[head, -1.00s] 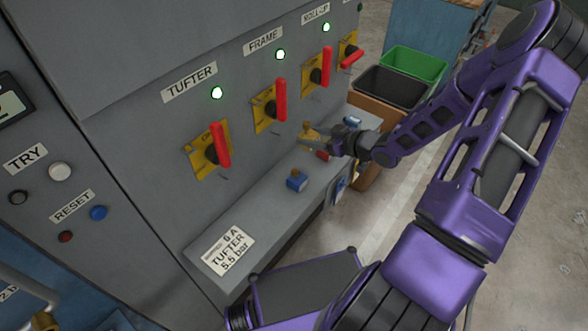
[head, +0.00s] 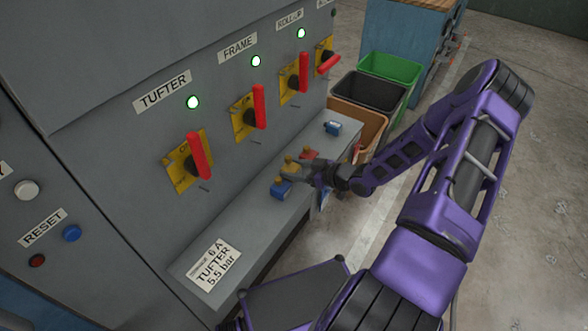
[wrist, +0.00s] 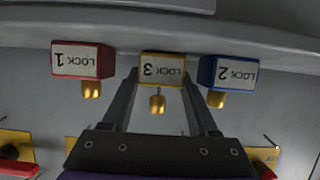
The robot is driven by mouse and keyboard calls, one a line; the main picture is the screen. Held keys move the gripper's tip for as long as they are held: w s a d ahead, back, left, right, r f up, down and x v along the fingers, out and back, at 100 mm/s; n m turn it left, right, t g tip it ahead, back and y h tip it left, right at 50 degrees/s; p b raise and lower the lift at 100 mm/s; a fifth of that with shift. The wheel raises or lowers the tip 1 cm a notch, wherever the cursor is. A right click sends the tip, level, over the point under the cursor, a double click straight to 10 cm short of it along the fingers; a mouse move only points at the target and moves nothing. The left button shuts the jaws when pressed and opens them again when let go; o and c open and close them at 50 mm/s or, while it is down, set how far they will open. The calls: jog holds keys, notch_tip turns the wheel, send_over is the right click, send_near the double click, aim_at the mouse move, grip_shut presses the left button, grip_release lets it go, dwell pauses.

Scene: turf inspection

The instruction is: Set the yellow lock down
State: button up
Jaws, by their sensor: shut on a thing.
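My gripper (head: 298,168) is shut on the yellow lock (head: 291,162), marked LOCK 3. In the wrist view the yellow lock (wrist: 162,70) sits between my fingertips, its brass shackle toward the gripper. It is low at the grey ledge (head: 240,225), between the blue lock (head: 280,188) and the red lock (head: 309,154). The wrist view shows the red LOCK 1 (wrist: 82,60) on its left and the blue LOCK 2 (wrist: 228,73) on its right, with narrow gaps. Whether the yellow lock's base touches the ledge I cannot tell.
Another dark blue thing (head: 333,127) stands farther along the ledge. Red switch handles (head: 199,156) on yellow plates line the cabinet wall above. A label plate (head: 212,268) lies on the near ledge. Black (head: 368,92) and green (head: 392,68) bins stand beyond the ledge's end.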

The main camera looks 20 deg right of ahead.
jog(key=shift+f, duration=0.1)
jog(key=shift+f, duration=0.15)
jog(key=o, duration=1.1)
jog(key=shift+r, duration=0.2)
jog(key=shift+s+d+r, duration=0.1)
jog(key=shift+d+r, duration=0.05)
jog(key=p+v, duration=0.1)
jog(key=v, duration=1)
jog(key=shift+s+d, duration=0.15)
jog(key=shift+s, duration=0.15)
jog(key=shift+r, duration=0.1)
